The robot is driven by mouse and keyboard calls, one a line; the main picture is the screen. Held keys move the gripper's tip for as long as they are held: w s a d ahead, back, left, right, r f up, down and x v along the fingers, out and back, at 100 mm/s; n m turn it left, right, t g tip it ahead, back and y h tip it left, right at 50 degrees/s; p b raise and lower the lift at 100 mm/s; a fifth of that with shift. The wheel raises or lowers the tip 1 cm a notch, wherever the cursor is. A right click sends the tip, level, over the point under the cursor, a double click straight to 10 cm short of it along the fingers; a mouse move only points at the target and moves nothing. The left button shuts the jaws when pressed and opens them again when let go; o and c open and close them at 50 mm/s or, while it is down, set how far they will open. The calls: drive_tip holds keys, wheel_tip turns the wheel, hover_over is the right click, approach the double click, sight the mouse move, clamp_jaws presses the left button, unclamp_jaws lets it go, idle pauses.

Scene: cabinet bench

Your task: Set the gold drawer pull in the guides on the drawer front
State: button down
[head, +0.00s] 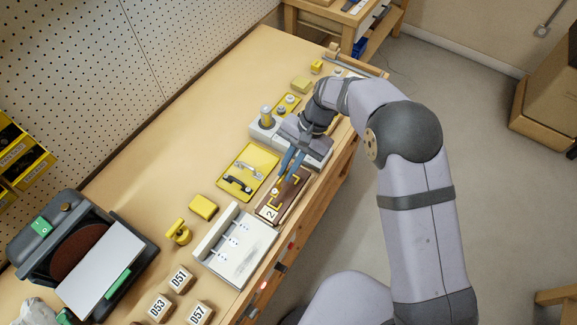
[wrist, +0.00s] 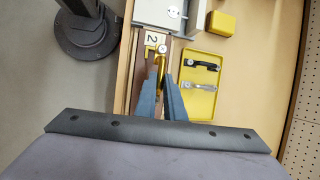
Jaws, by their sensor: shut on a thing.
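My gripper (wrist: 165,88) is shut on the gold drawer pull (wrist: 160,70), which sticks out past the blue fingertips in the wrist view. Whether the pull touches the front or sits inside the guides cannot be told. In the head view my gripper (head: 289,163) is over the far part of the drawer front (head: 298,186); the pull is hard to make out there.
A yellow tray (head: 263,154) with a black and a silver pull lies beside the drawer front. A grey-white fixture (head: 240,262) stands nearer, and a grey block with knobs (head: 262,133) lies beyond. The bench edge is close on the right. The back of the bench is clear.

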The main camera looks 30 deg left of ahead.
drive_tip(key=shift+f+b, duration=1.65)
drive_tip(key=shift+f, duration=0.35)
drive_tip(key=shift+f+b, duration=0.35)
drive_tip(key=shift+f, duration=0.4)
drive_tip(key=shift+f, duration=0.5)
idle(0.7)
drive_tip(key=c, duration=1.5)
unclamp_jaws()
drive_tip(key=shift+c, duration=0.2)
drive_tip(key=shift+r, duration=0.1)
drive_tip(key=shift+r+p, duration=2.55)
drive_tip(key=shift+r, duration=0.9)
